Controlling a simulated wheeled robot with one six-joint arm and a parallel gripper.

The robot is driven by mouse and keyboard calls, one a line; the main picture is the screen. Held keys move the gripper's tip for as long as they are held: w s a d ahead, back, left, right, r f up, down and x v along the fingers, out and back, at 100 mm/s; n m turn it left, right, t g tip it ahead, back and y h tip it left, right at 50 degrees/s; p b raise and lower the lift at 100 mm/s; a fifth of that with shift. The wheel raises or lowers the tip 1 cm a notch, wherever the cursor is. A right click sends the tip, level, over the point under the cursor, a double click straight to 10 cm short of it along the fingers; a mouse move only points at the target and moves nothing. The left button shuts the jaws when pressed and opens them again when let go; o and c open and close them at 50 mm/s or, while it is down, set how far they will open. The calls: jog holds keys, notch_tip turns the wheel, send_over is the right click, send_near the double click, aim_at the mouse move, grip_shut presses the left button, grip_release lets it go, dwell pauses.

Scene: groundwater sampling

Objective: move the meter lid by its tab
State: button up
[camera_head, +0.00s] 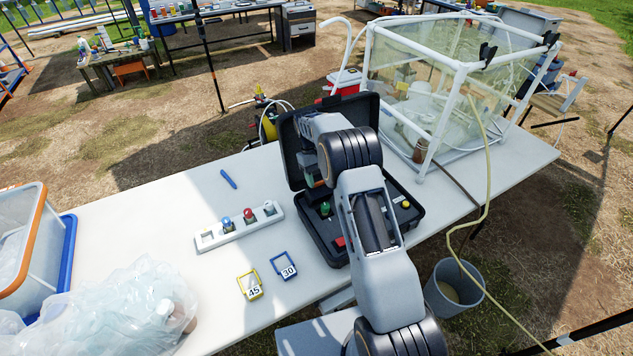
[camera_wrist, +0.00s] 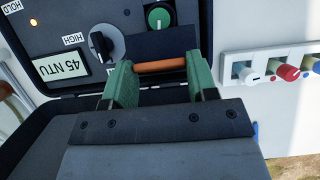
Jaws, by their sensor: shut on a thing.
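The meter is an open black case on the white table, its large cover (camera_head: 357,108) upright. In the wrist view its panel shows a 45 NTU display (camera_wrist: 60,66), a dial (camera_wrist: 103,44) and a green cap (camera_wrist: 160,16). My gripper (camera_wrist: 160,72) has green fingers shut on the orange tab (camera_wrist: 160,65) of the dark meter lid (camera_wrist: 163,43). The lid is just below the green cap in that view; its exact tilt is unclear. In the head view my arm hides most of the gripper and lid.
A white rack (camera_head: 240,231) holds vials with blue, red and white caps, left of the case. Number tags 45 (camera_head: 250,285) and 30 (camera_head: 284,266) and a blue pen (camera_head: 228,179) lie nearby. A clear tank (camera_head: 440,85) stands right; a bucket (camera_head: 452,292) is below the table.

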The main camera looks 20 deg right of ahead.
jog(key=shift+w+a+f, duration=0.1)
jog(key=o, duration=1.3)
jog(key=shift+r, duration=0.6)
jog(key=s+r+b, duration=0.4)
jog(key=s+r, duration=0.7)
jog(key=s, duration=0.3)
jog(key=shift+a+r, duration=0.2)
jog(key=shift+r, duration=0.2)
jog(key=shift+w, duration=0.1)
